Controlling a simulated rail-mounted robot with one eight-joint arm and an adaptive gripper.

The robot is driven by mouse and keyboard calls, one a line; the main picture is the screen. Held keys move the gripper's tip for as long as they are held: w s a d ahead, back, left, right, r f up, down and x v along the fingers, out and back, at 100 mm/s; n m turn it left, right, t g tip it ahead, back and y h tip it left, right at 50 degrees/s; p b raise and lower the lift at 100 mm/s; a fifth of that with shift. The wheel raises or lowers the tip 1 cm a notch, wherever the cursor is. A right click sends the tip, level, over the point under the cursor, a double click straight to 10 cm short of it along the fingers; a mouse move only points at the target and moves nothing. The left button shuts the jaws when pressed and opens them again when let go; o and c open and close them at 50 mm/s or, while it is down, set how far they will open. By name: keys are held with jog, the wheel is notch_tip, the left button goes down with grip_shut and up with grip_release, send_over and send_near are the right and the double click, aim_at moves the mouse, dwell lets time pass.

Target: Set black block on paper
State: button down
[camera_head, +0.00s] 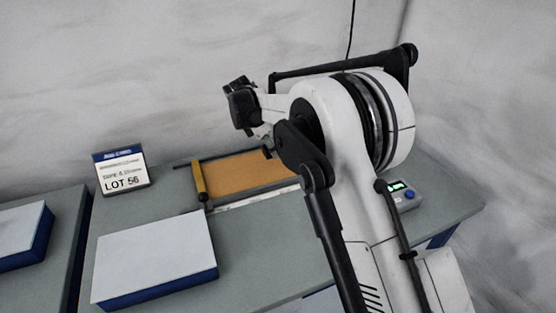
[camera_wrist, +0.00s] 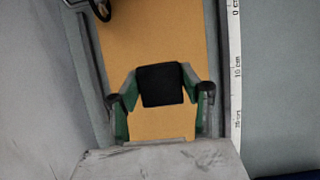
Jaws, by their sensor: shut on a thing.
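A black block (camera_wrist: 160,84) sits between the green-padded fingers of my gripper (camera_wrist: 161,92), which is shut on it. In the wrist view, block and fingers are over a tan sheet (camera_wrist: 150,38), which I take as the paper. I cannot tell whether the block touches the sheet or is held above it. The sheet also shows in the head view (camera_head: 232,167), lying in a grey frame on the table. In the head view my arm covers the sheet's right part, and the block cannot be made out.
A yellow bar (camera_head: 199,181) lies along the frame's left edge. A white ruler (camera_wrist: 236,70) runs beside the frame. A white-topped blue box (camera_head: 155,255) is at front left, with a LOT 56 sign (camera_head: 123,171) behind. A small device (camera_head: 402,195) is at right.

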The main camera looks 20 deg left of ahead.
aim_at(278, 166)
jog(key=shift+w+d+f, duration=0.2)
jog(key=shift+d+f, duration=0.15)
jog(key=shift+d, duration=0.2)
jog(key=shift+w+d+f, duration=0.15)
jog(key=shift+d+f, duration=0.15)
jog(key=shift+d, duration=0.2)
jog(key=shift+f, duration=2)
jog(key=shift+f, duration=0.1)
jog(key=c, duration=1)
grip_release()
jog(key=shift+c, duration=0.2)
jog(key=v, duration=1.2)
jog(key=shift+s, duration=0.1)
